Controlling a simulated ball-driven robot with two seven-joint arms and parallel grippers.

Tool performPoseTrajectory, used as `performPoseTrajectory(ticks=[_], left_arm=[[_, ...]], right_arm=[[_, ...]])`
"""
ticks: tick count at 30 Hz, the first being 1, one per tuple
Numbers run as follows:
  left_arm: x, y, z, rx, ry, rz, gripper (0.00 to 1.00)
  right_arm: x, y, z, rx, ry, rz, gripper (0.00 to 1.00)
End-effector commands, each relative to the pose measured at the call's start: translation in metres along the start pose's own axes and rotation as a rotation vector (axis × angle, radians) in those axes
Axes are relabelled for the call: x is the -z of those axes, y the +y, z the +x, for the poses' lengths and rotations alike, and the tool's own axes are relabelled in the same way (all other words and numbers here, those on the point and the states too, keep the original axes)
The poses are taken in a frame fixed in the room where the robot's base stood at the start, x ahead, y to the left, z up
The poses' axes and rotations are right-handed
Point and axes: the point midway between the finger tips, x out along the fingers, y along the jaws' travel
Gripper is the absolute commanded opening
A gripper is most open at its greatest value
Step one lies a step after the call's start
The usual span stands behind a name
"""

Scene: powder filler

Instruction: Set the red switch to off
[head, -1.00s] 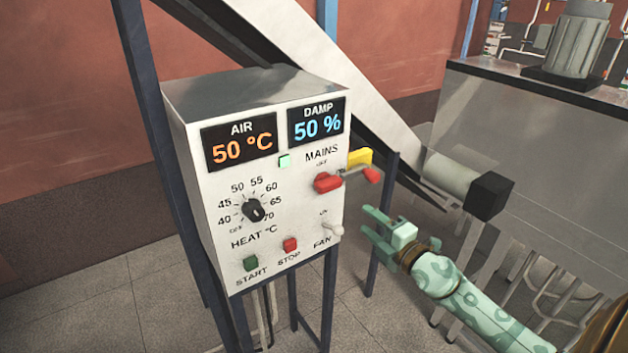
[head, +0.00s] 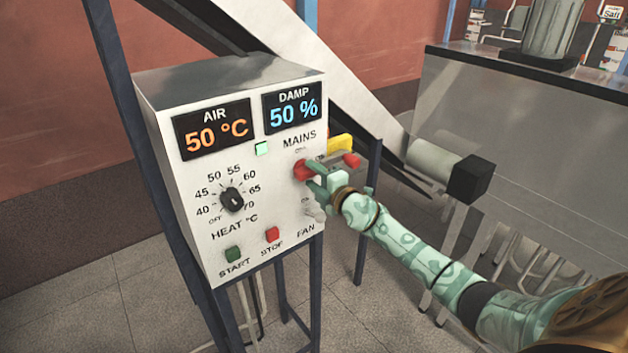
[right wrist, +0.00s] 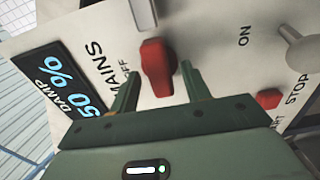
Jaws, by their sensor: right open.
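The red switch (head: 301,170) sits under the MAINS label on the front of the white control box (head: 180,235). It also shows in the right wrist view (right wrist: 157,66), beside small OFF lettering. My right gripper (head: 312,181) is at the box front, close to the switch. In the right wrist view its two fingers (right wrist: 158,70) are open, one on each side of the red switch, with nothing held. I cannot tell whether a finger touches it. My left gripper is not in view.
The fan toggle (head: 315,212) is just below my right gripper. A yellow piece (head: 340,143) and a red-ended part (head: 351,160) stick out at the box's right side. The green start button (head: 233,254), red stop button (head: 272,234) and heat dial (head: 232,199) are further left.

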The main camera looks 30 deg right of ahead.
Motion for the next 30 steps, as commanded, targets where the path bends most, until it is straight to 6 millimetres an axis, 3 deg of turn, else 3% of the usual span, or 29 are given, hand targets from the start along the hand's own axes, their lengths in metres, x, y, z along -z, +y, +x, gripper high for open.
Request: performPoseTrajectory(ticks=[7,12,22,30], left_arm=[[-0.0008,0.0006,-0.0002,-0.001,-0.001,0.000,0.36],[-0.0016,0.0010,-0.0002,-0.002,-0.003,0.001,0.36],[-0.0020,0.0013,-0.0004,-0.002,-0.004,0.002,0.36],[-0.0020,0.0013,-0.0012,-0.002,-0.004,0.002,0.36]], right_arm=[[0.0001,0.0002,0.0007,0.000,0.000,0.000,0.47],[0.0001,0.0002,0.0005,0.000,0.000,0.000,0.02],[0.0002,0.0000,0.0004,0.000,0.000,-0.030,0.03],[0.0005,-0.0001,0.0004,0.001,0.001,-0.175,0.03]])
